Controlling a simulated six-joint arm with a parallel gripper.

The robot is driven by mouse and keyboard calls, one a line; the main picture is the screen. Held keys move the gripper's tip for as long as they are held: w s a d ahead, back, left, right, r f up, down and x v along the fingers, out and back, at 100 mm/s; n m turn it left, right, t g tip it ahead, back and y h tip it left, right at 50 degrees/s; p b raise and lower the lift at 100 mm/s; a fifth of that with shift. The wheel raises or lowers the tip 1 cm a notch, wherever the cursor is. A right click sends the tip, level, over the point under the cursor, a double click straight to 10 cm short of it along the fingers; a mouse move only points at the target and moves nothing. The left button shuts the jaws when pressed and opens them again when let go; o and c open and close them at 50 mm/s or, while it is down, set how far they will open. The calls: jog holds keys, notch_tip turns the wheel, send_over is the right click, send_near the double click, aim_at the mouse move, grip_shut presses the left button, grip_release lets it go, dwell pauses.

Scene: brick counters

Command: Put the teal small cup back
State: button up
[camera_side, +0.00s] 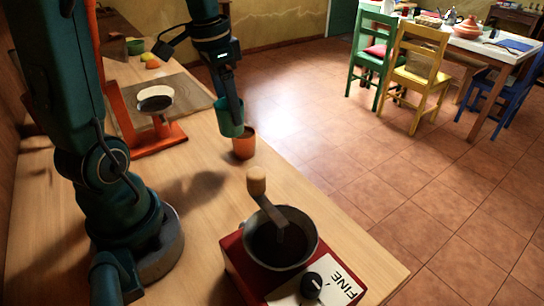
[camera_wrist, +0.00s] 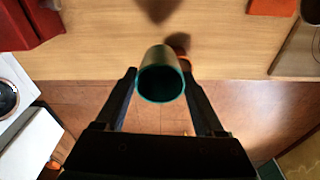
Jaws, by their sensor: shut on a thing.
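The teal small cup (camera_side: 229,117) is held by my gripper (camera_side: 232,104) above the counter near its far edge. In the wrist view the teal cup (camera_wrist: 161,76) sits between the two fingers of my gripper (camera_wrist: 161,84), with its dark open mouth facing the camera. An orange cup (camera_side: 243,145) stands upright on the counter, just below and to the right of the teal cup in the side view. In the wrist view the orange cup (camera_wrist: 180,40) is mostly hidden behind the teal cup. I cannot tell whether the two cups touch.
A red grinder (camera_side: 245,270) with a metal bowl and a knob marked FINE stands in the foreground. An orange stand (camera_side: 160,138) is behind, on the left. The counter (camera_side: 215,200) between the orange cup and grinder is clear.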

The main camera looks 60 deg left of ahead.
jog(key=shift+w+d+f, duration=0.85)
jog(key=shift+d+f, duration=0.7)
jog(key=shift+f, duration=0.15)
jog(key=shift+w+d+f, duration=0.9)
jog(key=shift+d+f, duration=0.6)
jog(key=shift+f, duration=0.25)
jog(key=shift+w+d+f, duration=0.85)
jog(key=shift+d+f, duration=0.7)
jog(key=shift+f, duration=0.15)
jog(key=shift+f, duration=0.1)
jog(key=o, duration=1.4)
notch_tip(320, 180, up, 11)
jog(key=s, duration=0.1)
jog(key=s+d+r+n+t, duration=0.1)
jog(key=s+d+t, duration=0.2)
jog(key=s, duration=0.9)
jog(key=shift+d+r+t, duration=0.2)
jog(key=shift+t, duration=0.3)
